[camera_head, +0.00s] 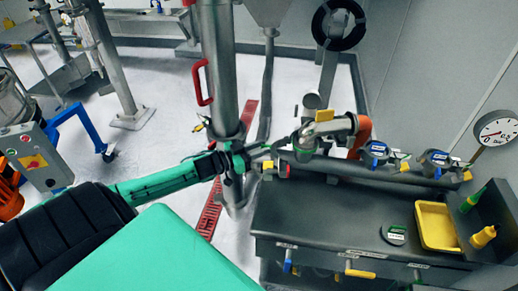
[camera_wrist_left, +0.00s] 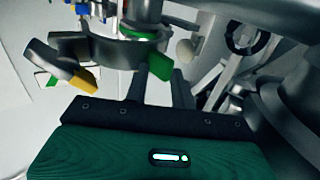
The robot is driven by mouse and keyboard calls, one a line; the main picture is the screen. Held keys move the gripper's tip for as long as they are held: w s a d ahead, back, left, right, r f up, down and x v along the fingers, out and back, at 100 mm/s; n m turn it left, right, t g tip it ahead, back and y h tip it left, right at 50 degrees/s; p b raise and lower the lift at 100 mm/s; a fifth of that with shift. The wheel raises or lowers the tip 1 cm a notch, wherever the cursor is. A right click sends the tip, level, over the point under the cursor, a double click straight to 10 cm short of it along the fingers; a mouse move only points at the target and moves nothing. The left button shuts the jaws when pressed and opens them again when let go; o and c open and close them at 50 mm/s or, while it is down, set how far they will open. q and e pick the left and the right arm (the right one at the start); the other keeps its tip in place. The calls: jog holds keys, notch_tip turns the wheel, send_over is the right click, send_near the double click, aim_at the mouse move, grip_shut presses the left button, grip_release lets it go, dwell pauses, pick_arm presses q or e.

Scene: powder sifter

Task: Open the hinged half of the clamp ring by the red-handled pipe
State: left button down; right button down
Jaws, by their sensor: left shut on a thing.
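The upright steel pipe (camera_head: 217,60) carries a red handle (camera_head: 201,83). In the left wrist view, a metal clamp ring (camera_wrist_left: 120,52) sits around an upright fitting. A curved piece with a yellow tip (camera_wrist_left: 85,80) stands out to its left; a yellow tip also shows left of the pipe in the head view. My left gripper (camera_head: 262,153) reaches across in front of the pipe. Its fingers (camera_wrist_left: 158,76) are shut on the green tab (camera_wrist_left: 158,67) at the ring's near right side. My own gripper hides much of the ring in the head view. I do not see my right gripper.
A dark bench (camera_head: 330,215) stands right of the pipe, with a horizontal pipe run and blue gauges (camera_head: 375,150) along its back. A yellow tray (camera_head: 437,226) sits on it. A control box (camera_head: 35,157) stands at far left. The floor behind the pipe is open.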

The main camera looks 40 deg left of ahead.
pick_arm(q)
jog(key=shift+w+a+r, duration=0.25)
jog(key=shift+r, duration=0.25)
jog(key=c, duration=1.5)
grip_release()
jog(key=shift+w, duration=0.1)
jog(key=shift+f, duration=0.1)
jog(key=b+v, duration=0.3)
jog(key=v, duration=1.1)
jog(key=shift+s+d+f, duration=0.2)
jog(key=shift+d+f, duration=0.05)
jog(key=shift+f, duration=0.15)
